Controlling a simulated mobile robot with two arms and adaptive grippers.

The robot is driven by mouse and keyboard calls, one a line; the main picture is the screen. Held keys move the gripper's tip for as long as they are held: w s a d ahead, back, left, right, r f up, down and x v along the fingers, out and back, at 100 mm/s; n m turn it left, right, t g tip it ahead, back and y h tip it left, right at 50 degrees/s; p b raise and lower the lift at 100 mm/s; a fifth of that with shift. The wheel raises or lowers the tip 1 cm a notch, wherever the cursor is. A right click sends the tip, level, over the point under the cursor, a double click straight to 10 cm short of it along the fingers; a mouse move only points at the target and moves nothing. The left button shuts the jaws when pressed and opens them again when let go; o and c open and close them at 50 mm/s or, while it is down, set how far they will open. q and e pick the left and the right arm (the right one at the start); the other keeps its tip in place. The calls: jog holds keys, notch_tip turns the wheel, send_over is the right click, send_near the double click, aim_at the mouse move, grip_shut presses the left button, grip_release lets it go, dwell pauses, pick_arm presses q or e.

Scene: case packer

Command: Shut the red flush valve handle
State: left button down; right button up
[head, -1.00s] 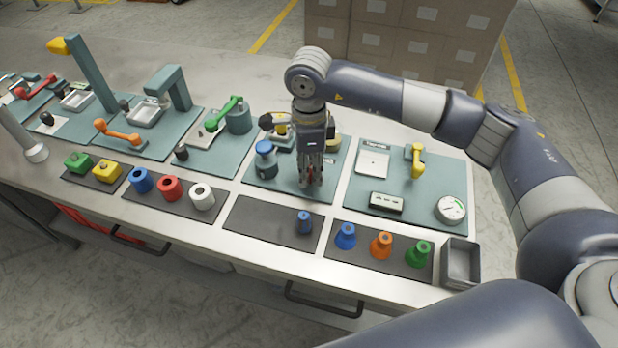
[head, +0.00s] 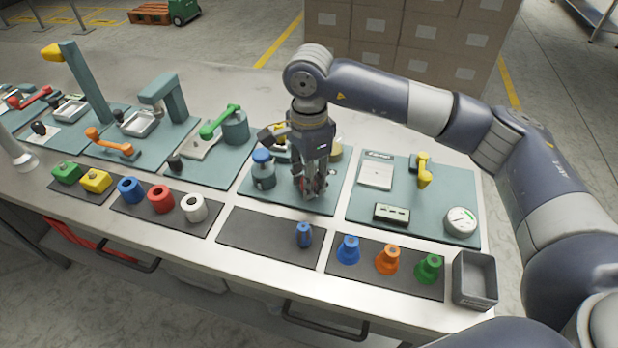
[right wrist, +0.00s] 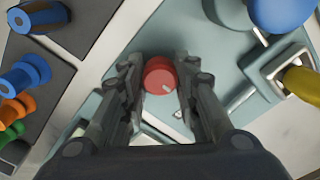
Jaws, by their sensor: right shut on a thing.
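A round red knob (right wrist: 160,76) with a pale mark on its face sits between the fingers of my right gripper (right wrist: 155,82) in the right wrist view. The fingers are shut on its two sides. In the head view my right gripper (head: 313,190) points down over a teal panel (head: 262,193), and only a bit of red shows between its fingers. The gripper hides most of the knob and its mount there. A red lever handle (head: 36,97) also shows on a panel at the far left, well away from my gripper. My left gripper is not in view.
A yellow handle (head: 424,170) and a gauge (head: 461,221) are on the panel to the right. Coloured parts stand on dark mats along the front, beside a grey bin (head: 474,280).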

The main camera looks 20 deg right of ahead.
jog(key=o, duration=1.1)
jog(key=shift+r, duration=0.1)
notch_tip(320, 180, up, 12)
jog(key=shift+f, duration=0.1)
